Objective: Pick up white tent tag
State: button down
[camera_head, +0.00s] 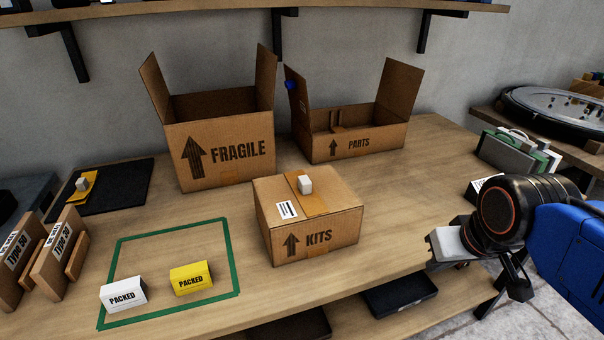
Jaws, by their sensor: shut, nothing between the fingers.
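The white tent tag (123,295), marked PACKED, stands on the wooden table at the front left, at the lower left of a green taped outline. A yellow tent tag (190,278), also marked PACKED, stands just to its right inside the outline. My gripper (433,252) is at the right, over the table's front right edge, far from both tags. It is shut and empty. My black wrist hides part of the gripper.
A closed KITS box (310,238) with a small white block (305,184) on top stands between my gripper and the tags. Open FRAGILE (225,160) and PARTS (358,145) boxes stand behind. Brown Type 50 pieces (60,250) stand left of the outline (235,260), whose middle is clear.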

aim_at(118, 296)
jog(key=z, duration=0.95)
jog(key=k+u, duration=0.45)
jog(key=k, duration=0.25)
jog(key=u, duration=1.5)
